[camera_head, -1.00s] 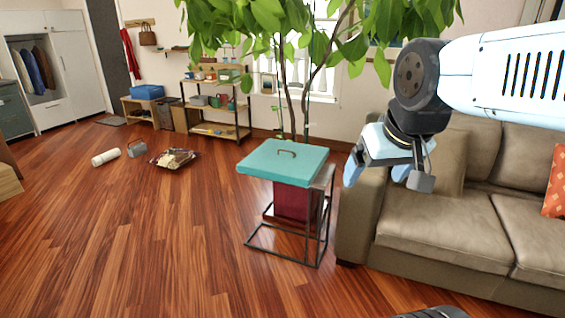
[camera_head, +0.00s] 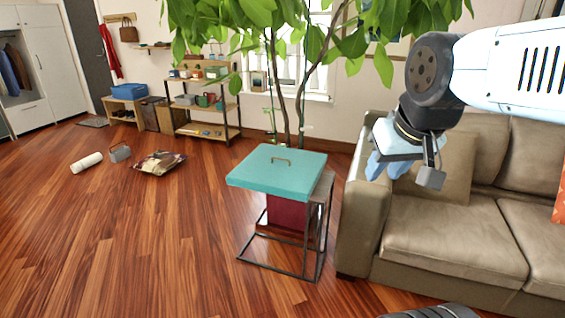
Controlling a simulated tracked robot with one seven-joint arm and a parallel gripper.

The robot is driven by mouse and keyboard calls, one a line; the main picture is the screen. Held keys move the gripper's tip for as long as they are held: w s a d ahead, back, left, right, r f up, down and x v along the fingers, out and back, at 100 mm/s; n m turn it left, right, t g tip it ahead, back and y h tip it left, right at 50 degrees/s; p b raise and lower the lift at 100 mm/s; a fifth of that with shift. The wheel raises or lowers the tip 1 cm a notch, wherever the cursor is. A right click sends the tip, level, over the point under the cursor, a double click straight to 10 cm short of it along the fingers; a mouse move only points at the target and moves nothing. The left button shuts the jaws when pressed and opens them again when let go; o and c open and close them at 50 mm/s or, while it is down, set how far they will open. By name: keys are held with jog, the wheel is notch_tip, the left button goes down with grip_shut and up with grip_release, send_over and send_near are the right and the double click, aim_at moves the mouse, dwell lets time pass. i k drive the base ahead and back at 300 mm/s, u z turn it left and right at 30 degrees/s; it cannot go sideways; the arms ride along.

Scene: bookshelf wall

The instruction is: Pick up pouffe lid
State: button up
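My gripper (camera_head: 388,168) hangs to the right of the lid, in front of the sofa arm, apart from the lid.
A beige sofa (camera_head: 450,235) stands at the right. A leafy plant (camera_head: 300,50) rises behind the lid. A white roll (camera_head: 87,162), a grey item (camera_head: 120,152) and a bag (camera_head: 160,163) lie on the floor at left. The wooden floor in front is clear.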

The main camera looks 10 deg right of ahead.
aim_at(293, 174)
jog(key=z, duration=0.05)
jog(key=i, duration=1.9)
jog(key=u, duration=0.35)
